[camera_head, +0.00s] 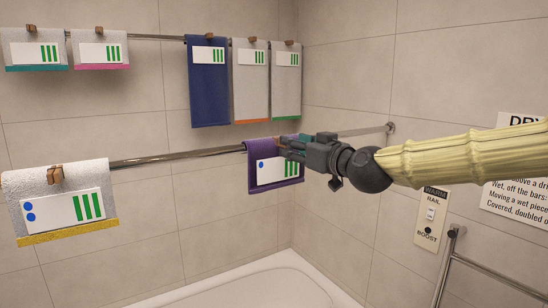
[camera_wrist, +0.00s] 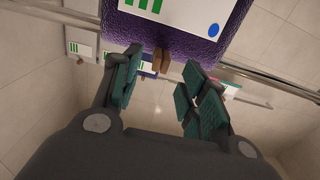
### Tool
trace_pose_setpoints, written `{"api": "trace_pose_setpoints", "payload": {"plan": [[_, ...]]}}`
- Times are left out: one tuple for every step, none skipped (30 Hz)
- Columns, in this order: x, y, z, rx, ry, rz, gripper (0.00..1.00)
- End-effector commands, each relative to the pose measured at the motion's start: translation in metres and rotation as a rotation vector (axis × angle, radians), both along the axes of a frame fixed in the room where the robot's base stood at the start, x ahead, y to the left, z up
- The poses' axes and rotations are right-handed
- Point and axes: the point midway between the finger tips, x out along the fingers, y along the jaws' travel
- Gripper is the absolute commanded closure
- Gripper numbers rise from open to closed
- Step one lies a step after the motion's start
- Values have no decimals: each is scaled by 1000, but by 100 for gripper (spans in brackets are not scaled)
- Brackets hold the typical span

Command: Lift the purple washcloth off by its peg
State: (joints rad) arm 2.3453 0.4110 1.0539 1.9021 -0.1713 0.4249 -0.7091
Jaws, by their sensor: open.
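The purple washcloth (camera_head: 260,176) hangs folded over the lower rail, a white card with green bars and blue dots on its front. In the head view my gripper (camera_head: 287,146) is at the cloth's top right and hides part of it and its peg. In the wrist view the purple cloth (camera_wrist: 180,35) fills the top. The brown wooden peg (camera_wrist: 161,60) shows at its edge, between and beyond my open fingers (camera_wrist: 160,85). The fingers look apart from the peg, and nothing is held.
A white cloth with a yellow hem (camera_head: 65,200) hangs on the lower rail (camera_head: 180,156) at left. Several pegged cloths, including a dark blue one (camera_head: 208,90), hang on the upper rail. A bathtub (camera_head: 245,285) lies below. A switch panel (camera_head: 431,215) and a towel rack (camera_head: 452,240) are at right.

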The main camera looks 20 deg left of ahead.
Motion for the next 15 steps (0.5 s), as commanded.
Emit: {"api": "trace_pose_setpoints", "payload": {"plan": [[2,2,2,1,1,0,57],[3,4,2,1,2,0,57],[5,7,3,1,2,1,57],[7,10,3,0,2,1,57],[9,13,3,0,3,1,57],[11,16,3,-1,2,1,57],[13,18,3,-1,2,1,57],[16,20,3,0,3,0,57],[18,23,3,1,3,0,57],[20,26,3,0,2,0,57],[22,29,2,0,1,1,57],[24,32,2,0,1,1,57],[26,33,1,0,1,0,57],[27,35,1,1,1,0,57],[29,36,1,0,0,0,57]]}}
